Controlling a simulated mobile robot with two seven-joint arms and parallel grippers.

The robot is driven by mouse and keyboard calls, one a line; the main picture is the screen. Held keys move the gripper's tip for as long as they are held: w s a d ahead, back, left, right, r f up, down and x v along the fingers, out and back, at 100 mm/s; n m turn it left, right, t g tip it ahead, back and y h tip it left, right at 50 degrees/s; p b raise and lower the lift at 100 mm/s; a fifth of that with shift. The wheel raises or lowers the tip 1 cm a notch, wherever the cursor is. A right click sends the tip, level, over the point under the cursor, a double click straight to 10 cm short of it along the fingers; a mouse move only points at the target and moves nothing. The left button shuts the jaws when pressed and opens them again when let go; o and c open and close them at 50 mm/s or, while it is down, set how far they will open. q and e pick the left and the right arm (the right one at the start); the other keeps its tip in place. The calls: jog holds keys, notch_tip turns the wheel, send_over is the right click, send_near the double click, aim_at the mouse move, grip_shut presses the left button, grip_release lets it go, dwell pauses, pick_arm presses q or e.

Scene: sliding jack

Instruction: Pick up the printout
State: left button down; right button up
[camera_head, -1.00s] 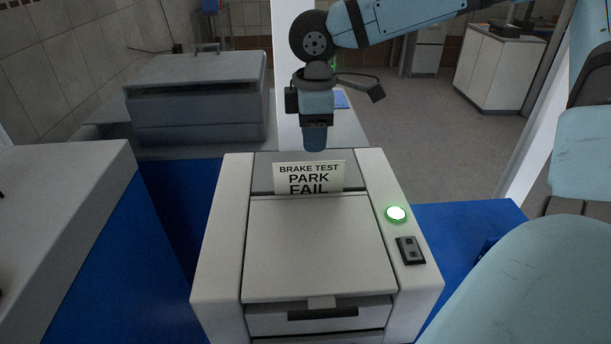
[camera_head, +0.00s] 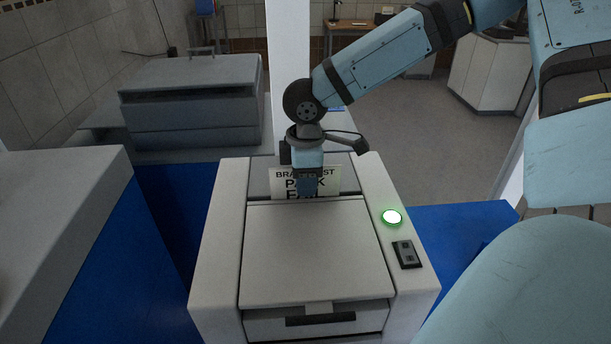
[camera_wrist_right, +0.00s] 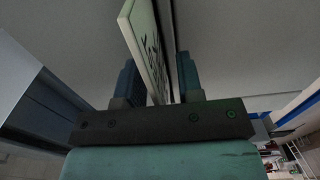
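The printout (camera_head: 331,183) is a pale sheet with black text, standing upright in the slot at the back of the light grey printer (camera_head: 315,250). My right gripper (camera_head: 307,190) points down over it and hides the middle of its text, which reads in part "BRAKE TEST PARK FAIL". In the right wrist view the printout (camera_wrist_right: 147,45) stands between the two fingers of my right gripper (camera_wrist_right: 160,82). The fingers are apart, with a gap between the sheet and the right-hand finger. Whether the left-hand finger touches the sheet is unclear. My left gripper is out of view.
A green-lit round button (camera_head: 392,218) and a dark switch (camera_head: 406,254) sit on the printer's right side. A large grey machine (camera_head: 190,100) stands behind at the left. A pale-topped blue cabinet (camera_head: 70,190) is at the left. Open floor lies at the back right.

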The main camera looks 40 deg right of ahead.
grip_shut()
jog(key=shift+r, duration=0.1)
